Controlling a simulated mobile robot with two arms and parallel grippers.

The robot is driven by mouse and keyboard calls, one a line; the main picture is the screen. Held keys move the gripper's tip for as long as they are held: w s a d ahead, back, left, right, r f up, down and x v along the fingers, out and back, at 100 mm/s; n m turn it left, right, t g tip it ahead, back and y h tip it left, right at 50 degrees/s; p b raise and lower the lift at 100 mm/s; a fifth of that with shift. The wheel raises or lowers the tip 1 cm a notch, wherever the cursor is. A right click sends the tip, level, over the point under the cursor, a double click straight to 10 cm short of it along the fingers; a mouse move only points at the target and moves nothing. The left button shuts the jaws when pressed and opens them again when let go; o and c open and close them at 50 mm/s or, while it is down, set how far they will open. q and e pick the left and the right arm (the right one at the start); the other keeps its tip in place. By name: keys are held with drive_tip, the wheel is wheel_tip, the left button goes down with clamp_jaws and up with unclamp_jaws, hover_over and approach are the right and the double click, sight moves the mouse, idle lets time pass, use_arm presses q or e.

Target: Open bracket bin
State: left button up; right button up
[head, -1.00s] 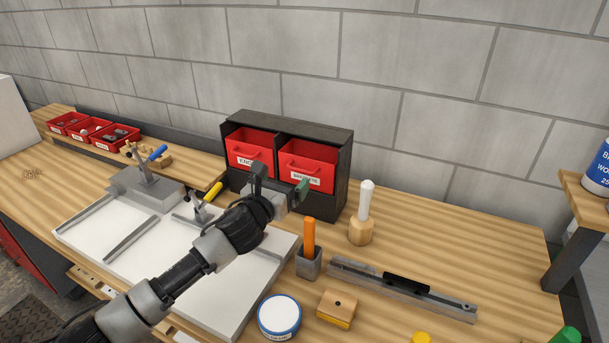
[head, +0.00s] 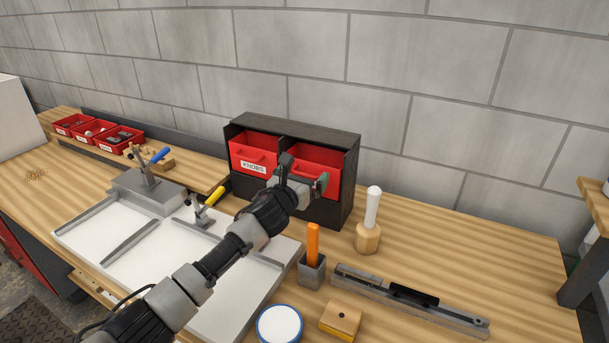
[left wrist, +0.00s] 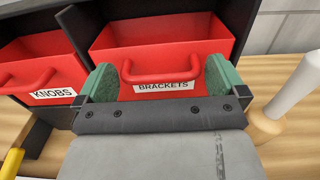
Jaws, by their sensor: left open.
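The red bracket bin (head: 318,157) sits in the right bay of a black cabinet (head: 345,139). In the left wrist view its label reads BRACKETS, and the bin's front (left wrist: 200,60) carries a red loop handle. My right gripper is not in view.
The red KNOBS bin (head: 252,152) is in the left bay. A mallet (head: 368,236) stands to the right, and an orange-handled tool (head: 313,243) stands in a grey holder. A white board fixture (head: 150,243) with yellow- and blue-handled clamps lies at left.

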use_arm(q)
drive_tip(key=shift+w+d, duration=0.1)
drive_tip(key=shift+w, duration=0.15)
drive_tip(key=shift+c, duration=0.3)
